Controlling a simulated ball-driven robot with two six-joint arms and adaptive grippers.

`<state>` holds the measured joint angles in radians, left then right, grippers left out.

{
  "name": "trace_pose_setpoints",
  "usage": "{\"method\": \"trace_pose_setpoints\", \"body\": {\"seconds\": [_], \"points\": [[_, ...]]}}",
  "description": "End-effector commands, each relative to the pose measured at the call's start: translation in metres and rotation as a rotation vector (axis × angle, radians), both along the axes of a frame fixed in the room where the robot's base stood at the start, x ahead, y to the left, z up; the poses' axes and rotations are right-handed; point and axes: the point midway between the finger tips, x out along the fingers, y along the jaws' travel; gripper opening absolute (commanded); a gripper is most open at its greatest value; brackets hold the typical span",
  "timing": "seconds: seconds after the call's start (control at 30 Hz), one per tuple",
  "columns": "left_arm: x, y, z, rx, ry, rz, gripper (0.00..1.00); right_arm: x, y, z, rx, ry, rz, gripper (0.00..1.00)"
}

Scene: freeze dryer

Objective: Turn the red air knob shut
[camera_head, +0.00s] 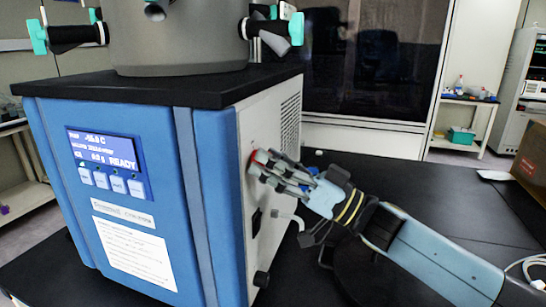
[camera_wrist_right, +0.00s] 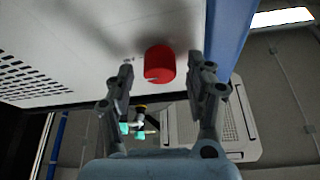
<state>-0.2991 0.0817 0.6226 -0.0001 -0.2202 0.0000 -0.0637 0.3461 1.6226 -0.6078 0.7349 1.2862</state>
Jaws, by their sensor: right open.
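The red air knob (camera_wrist_right: 160,64) sticks out from the white side panel of the freeze dryer, seen in the right wrist view. My right gripper (camera_wrist_right: 161,78) is open, with one finger on each side of the knob and a gap on both sides. In the head view the right gripper (camera_head: 262,165) reaches the side panel from the right. Its fingers cover most of the knob there, and only a little red (camera_head: 255,160) shows. My left gripper is not in view.
The freeze dryer has a blue front (camera_head: 130,200) with a lit display reading READY. A grey chamber (camera_head: 178,40) with teal-handled valves stands on its black top. A black bench (camera_head: 420,195) lies around it, with a cardboard box (camera_head: 532,160) at the right.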

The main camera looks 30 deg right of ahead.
Motion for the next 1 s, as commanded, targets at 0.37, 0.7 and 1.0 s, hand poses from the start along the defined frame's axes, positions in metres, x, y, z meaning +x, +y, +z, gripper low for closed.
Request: {"method": "trace_pose_setpoints", "body": {"seconds": [0.37, 0.7, 1.0], "points": [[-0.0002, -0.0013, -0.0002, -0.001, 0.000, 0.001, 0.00, 0.0007, 0.0004, -0.0002, 0.000, 0.000, -0.001, 0.39], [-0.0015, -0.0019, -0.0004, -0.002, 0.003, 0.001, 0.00, 0.0007, 0.0004, -0.0003, 0.000, 0.000, -0.001, 0.00], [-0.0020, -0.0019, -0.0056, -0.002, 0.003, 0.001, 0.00, 0.0011, 0.0001, -0.0014, -0.042, -0.036, -0.001, 0.00]]}}
